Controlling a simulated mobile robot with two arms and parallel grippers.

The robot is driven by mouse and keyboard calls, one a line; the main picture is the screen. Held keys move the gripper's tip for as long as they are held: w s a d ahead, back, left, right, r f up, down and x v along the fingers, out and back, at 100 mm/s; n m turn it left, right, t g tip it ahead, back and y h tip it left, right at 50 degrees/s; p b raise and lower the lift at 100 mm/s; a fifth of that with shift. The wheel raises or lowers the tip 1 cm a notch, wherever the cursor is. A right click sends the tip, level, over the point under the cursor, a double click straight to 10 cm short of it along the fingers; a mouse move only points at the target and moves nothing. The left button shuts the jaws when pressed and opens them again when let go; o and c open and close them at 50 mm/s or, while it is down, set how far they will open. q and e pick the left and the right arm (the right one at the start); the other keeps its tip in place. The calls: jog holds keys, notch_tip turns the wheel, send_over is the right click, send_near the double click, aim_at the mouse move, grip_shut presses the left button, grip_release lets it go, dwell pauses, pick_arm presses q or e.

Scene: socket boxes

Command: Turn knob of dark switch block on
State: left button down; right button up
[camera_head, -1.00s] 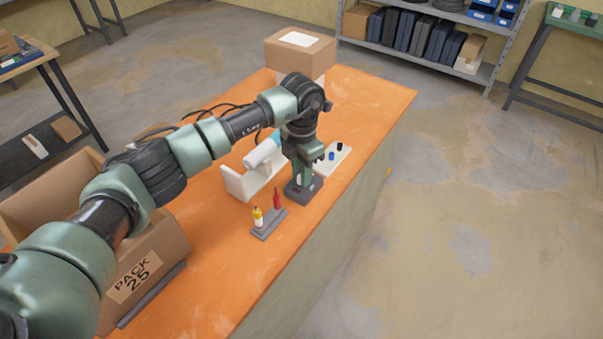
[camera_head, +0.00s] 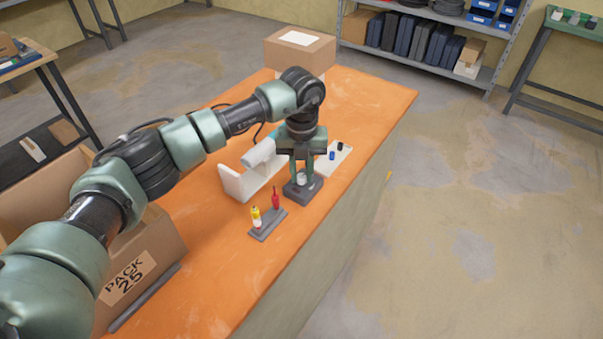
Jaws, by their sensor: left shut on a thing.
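The dark switch block (camera_head: 303,195) stands on the orange table top, right of the middle of the table's width. Its pale knob (camera_head: 301,179) shows between the two fingers of my left gripper (camera_head: 303,176). The left gripper points straight down and is shut on the knob, one finger on either side. The fingers hide part of the block's top, and I cannot read any on or off mark. My right gripper is not in view.
A grey holder (camera_head: 266,227) with a yellow-white and a red tool stands close in front. A white stand (camera_head: 236,184) is to the left, a pale block (camera_head: 338,165) with small knobs behind. Cardboard boxes (camera_head: 150,245) (camera_head: 301,52) stand at the near left and far end.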

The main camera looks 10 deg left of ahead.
aim_at(302, 176)
pick_arm(q)
jog(key=n, duration=0.5)
jog(key=shift+w+r+n, duration=0.1)
jog(key=shift+r+n, duration=0.05)
jog(key=shift+n, duration=0.25)
dwell(0.4)
jog(key=c, duration=1.3)
grip_release()
jog(key=shift+o, duration=0.5)
jog(key=shift+b, duration=0.3)
notch_tip(302, 176, up, 8)
jog(key=shift+f+b, duration=0.15)
jog(key=shift+b, duration=0.65)
